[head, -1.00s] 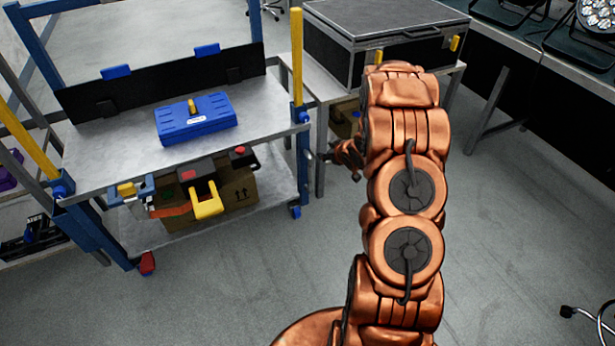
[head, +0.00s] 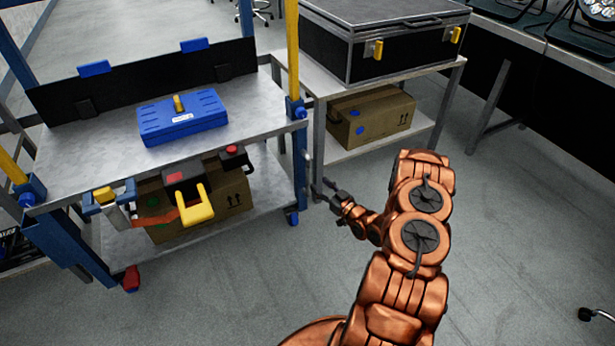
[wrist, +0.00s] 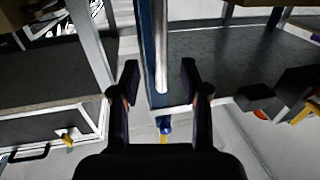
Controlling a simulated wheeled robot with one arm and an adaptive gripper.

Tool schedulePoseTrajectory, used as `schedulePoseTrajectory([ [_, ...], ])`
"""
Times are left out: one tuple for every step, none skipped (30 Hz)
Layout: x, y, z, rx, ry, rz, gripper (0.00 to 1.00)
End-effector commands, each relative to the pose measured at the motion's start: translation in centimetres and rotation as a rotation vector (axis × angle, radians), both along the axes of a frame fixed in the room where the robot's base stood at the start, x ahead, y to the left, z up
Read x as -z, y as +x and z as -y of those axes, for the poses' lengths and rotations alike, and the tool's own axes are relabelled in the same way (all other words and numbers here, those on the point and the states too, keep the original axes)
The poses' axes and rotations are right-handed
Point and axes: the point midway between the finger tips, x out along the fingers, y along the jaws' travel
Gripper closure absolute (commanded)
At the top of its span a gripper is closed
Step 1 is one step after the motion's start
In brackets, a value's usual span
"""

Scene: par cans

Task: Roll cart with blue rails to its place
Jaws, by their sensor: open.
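The cart with blue rails (head: 298,178) stands at the left in the head view, with grey shelves, blue corner posts and yellow upper uprights. A blue toolbox (head: 183,117) lies on its top shelf. My gripper (head: 329,189) is open just right of the cart's near right post. In the wrist view, my open gripper (wrist: 160,82) has a finger on each side of a silver vertical bar (wrist: 161,45) beside the blue post (wrist: 146,40). The fingers look apart from the bar; its exact depth between them is hard to tell.
A side table (head: 440,115) behind my gripper bears a black case (head: 400,55), with a cardboard box (head: 372,117) on its lower shelf. The cart's lower shelf holds a carton and tools; a red caster lever (head: 131,278) shows below. The floor in front is clear.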

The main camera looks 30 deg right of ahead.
Motion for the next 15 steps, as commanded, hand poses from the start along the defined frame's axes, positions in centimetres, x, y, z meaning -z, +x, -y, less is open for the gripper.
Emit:
schedulePoseTrajectory([
  [0.1,0.3,-0.1,-0.002,0.000,0.003,0.55],
  [0.0,0.5,-0.1,-0.002,-0.001,0.003,0.55],
  [0.0,0.9,-0.2,-0.003,-0.001,0.004,0.55],
  [0.0,1.2,-0.3,-0.004,-0.001,0.004,0.55],
  [0.0,1.6,-0.3,-0.005,-0.001,0.004,0.55],
  [0.0,2.1,-0.4,-0.004,-0.002,0.004,0.55],
  [0.0,2.5,-0.4,-0.004,-0.001,0.005,0.55],
  [0.0,2.9,-0.5,-0.005,-0.002,0.005,0.55],
  [0.0,3.5,-0.5,-0.004,-0.002,0.004,0.55],
  [0.0,3.9,-0.6,-0.003,-0.001,0.004,0.55],
  [0.0,4.3,-0.6,-0.003,-0.001,0.004,0.55],
  [0.0,4.7,-0.7,-0.003,-0.001,0.004,0.55],
  [0.0,5.1,-0.7,-0.002,0.000,0.003,0.55],
  [0.1,5.5,-0.7,-0.002,0.000,0.003,0.55],
  [0.1,5.9,-0.8,-0.002,0.000,0.002,0.55],
])
